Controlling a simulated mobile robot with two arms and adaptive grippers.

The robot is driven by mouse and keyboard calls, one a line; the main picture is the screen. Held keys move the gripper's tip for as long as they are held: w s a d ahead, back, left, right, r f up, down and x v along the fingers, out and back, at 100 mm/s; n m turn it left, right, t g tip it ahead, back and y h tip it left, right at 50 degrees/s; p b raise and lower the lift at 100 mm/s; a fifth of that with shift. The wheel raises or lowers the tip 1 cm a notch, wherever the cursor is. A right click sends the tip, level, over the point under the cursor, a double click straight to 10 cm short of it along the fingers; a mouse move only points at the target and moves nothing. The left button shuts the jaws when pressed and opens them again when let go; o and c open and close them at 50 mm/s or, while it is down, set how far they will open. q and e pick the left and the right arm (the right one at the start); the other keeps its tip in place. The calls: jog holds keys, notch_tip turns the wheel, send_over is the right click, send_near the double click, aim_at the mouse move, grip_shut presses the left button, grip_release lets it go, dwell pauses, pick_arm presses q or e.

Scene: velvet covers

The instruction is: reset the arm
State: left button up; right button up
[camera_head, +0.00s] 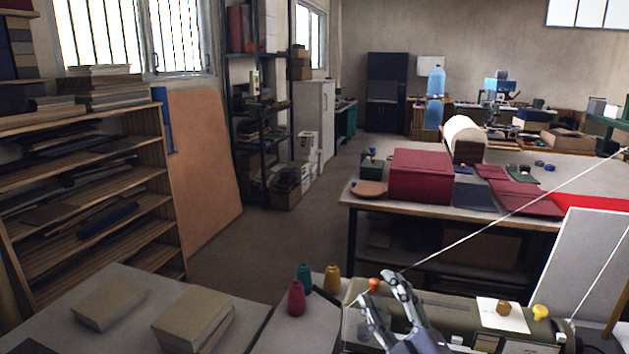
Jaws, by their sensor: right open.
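My right gripper (379,293) shows at the bottom centre, in front of the olive-green machine (460,312). Its two grey fingers are spread apart, and nothing is seen between them. An orange knob (375,284) shows just beyond the fingertips; I cannot tell whether they touch it. The right arm comes up from the bottom edge, and most of it is out of the picture. My left gripper is not in view.
Red, teal and yellow thread cones (296,298) stand left of the machine. Beige blocks (193,318) lie on a grey table at lower left. A work table with a dark red box (420,175) stands behind. A white panel (590,262) leans at right. The floor (255,250) between is clear.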

jog(key=s+d+f+m+g+h, duration=0.4)
jog(key=s+f+m, duration=0.1)
jog(key=f, duration=0.4)
jog(key=s+d+f+m+g+h, duration=0.3)
jog(key=s+d+f+m, duration=0.15)
jog(key=f, duration=0.55)
jog(key=s+f+m+g, duration=0.2)
jog(key=s+f+g, duration=0.3)
jog(key=s, duration=0.6)
jog(key=s+f+m+g, duration=0.2)
jog(key=s+f+g, duration=0.3)
jog(key=s, duration=0.6)
jog(key=s+a+f+x, duration=0.1)
jog(key=s+x, duration=0.2)
jog(key=x, duration=1)
jog(key=s+x, duration=0.3)
jog(key=x, duration=1)
jog(key=s+d+f+n+g+b, duration=0.1)
jog(key=s+d+f, duration=0.1)
jog(key=s+f, duration=1.5)
jog(key=shift+s+f+g+y, duration=0.15)
jog(key=shift+f+g+y, duration=0.15)
jog(key=shift+f, duration=0.05)
